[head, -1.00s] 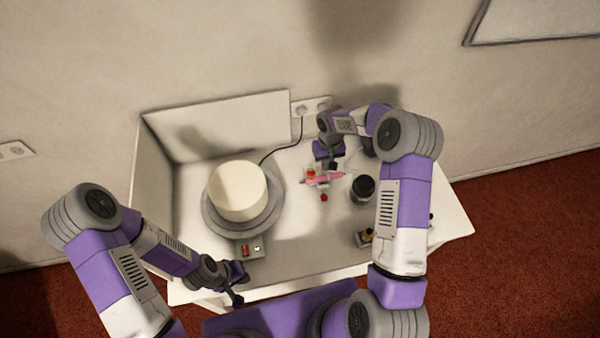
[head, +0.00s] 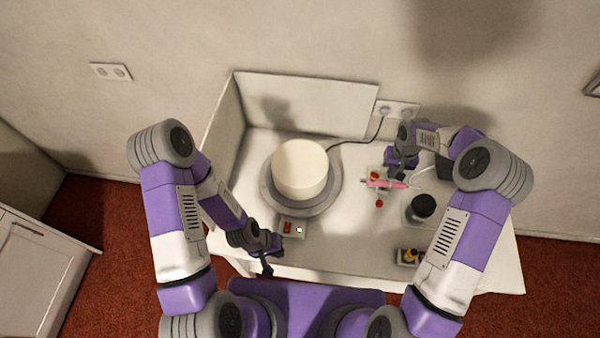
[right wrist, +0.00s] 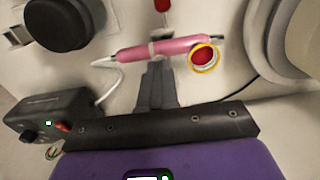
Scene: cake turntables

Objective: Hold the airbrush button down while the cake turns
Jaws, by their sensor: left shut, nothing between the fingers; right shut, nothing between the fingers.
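The white cake (head: 300,168) stands on a grey turntable (head: 276,204). A grey control box with a red switch (head: 288,228) sits in front of it. The pink airbrush (head: 385,184) lies right of the cake; it also shows in the right wrist view (right wrist: 165,49), with a red cup in a yellow ring (right wrist: 205,57). A red-tipped piece (head: 379,203) sticks out on its near side. My right gripper (head: 393,176) is shut, its fingertips (right wrist: 156,68) close at the airbrush; contact is unclear. My left gripper (head: 267,271) is shut and empty near the front edge, in front of the control box.
A small tray with bottles (head: 409,257) is near the front right. A black box with a knob (right wrist: 50,118) shows in the right wrist view. Low panels (head: 305,100) close the table's back and left. The front middle is clear.

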